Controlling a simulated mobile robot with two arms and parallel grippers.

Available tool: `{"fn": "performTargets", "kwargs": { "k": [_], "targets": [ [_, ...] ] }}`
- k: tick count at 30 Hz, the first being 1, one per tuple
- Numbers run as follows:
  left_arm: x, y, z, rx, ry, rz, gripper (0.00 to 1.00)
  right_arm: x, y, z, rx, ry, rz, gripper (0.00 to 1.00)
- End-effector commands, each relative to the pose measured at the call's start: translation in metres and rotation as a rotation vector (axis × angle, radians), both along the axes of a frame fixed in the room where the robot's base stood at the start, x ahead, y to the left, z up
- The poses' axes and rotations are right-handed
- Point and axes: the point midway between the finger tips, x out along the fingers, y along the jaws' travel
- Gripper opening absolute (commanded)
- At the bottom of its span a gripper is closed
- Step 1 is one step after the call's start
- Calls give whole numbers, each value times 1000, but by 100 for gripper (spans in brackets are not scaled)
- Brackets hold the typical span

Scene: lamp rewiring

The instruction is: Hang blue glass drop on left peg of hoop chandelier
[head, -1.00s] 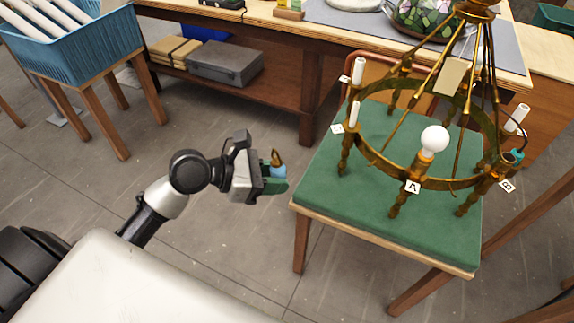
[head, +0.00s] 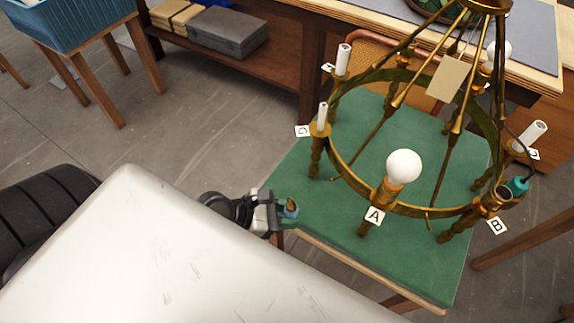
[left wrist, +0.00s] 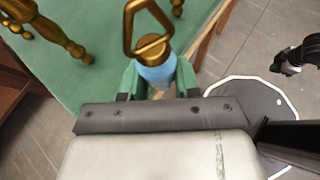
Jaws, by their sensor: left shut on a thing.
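The blue glass drop (head: 291,209) has a brass cap and a triangular brass loop. In the left wrist view the drop (left wrist: 158,73) stands with its loop (left wrist: 146,30) free. My left gripper (left wrist: 158,84) is shut on its blue body, with a green finger on each side. In the head view my left gripper (head: 284,215) is at the near left edge of the green-topped stand, left of and below the hoop chandelier (head: 358,178). The chandelier is brass, with candle sleeves and lettered tags. I cannot make out which part is the left peg.
The green-topped stand (head: 300,175) bears the chandelier. A white bulb (head: 404,166) rises at tag A, and a teal piece (head: 518,186) sits near tag B. A bench with a grey case (head: 226,40) is behind. Open floor (head: 190,135) lies left of the stand.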

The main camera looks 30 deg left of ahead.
Motion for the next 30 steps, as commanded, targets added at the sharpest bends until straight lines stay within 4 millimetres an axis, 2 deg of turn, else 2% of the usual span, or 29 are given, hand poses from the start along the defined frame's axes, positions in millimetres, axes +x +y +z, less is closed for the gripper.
{"fn": "performTargets", "kwargs": {
  "k": [4, 13, 30],
  "targets": [
    [8, -4, 0, -2, -3, 0, 0, 1, 7, 0, 9, -1, 1, 0],
    [21, -11, 0, -1, -2, 0, 0, 18, 2, 0, 4, -29, 2, 0],
    [47, -24, -2, -1, -2, 0, 0, 12, -3, -5, -4, -20, 0, 0]
  ]
}}
